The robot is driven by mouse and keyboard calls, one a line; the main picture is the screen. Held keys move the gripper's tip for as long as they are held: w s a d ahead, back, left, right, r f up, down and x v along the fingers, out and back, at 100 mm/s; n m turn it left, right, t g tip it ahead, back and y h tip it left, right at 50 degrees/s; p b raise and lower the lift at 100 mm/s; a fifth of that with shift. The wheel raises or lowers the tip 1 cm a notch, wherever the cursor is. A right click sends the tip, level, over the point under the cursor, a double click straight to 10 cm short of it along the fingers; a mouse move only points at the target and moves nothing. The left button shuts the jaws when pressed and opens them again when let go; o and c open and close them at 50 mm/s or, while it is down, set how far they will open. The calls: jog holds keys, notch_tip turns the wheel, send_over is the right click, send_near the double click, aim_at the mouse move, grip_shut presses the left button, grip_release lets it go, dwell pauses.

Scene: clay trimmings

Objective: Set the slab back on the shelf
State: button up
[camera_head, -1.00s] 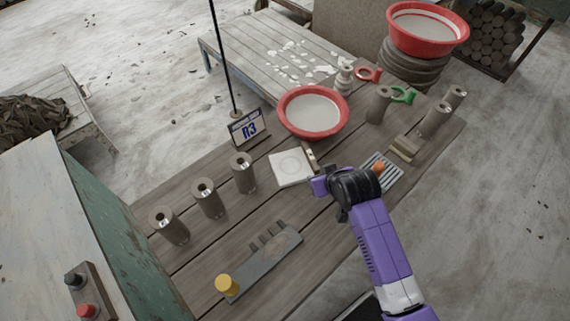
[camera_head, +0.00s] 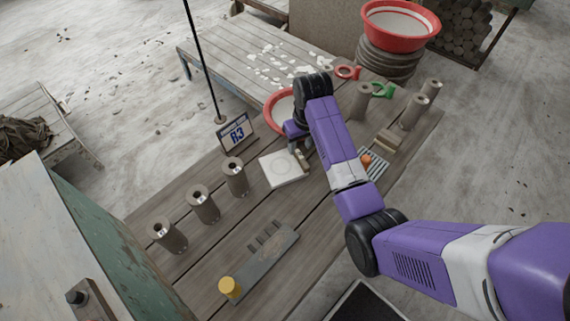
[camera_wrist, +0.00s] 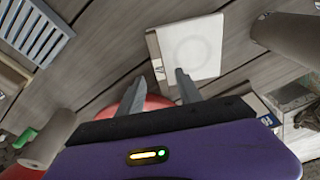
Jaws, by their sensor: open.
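A pale square slab (camera_head: 283,169) with a faint ring on its face lies flat on the wooden table. A small block with dark and tan parts (camera_head: 301,158) is at its right edge. My gripper (camera_head: 299,141) is just beyond that edge, beside the red basin; my arm hides part of it. In the wrist view my gripper (camera_wrist: 159,80) has its fingers apart with nothing between them. There the slab (camera_wrist: 192,50) lies ahead of the fingertips, with one finger overlapping its lower edge. I cannot clearly recognise a shelf in these views.
A red-rimmed basin (camera_head: 272,100) stands behind my wrist. Several grey cylinders, one (camera_head: 235,178), line the left of the table. A grey pegged board (camera_head: 262,262) with a yellow knob lies in front. A striped rack (camera_head: 374,163) is right. A sign (camera_head: 238,135) stands near the slab.

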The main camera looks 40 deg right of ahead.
aim_at(299, 154)
notch_tip(299, 154, down, 5)
jog(key=shift+p, duration=0.4)
jog(key=shift+c, duration=0.4)
grip_shut()
dwell(0.8)
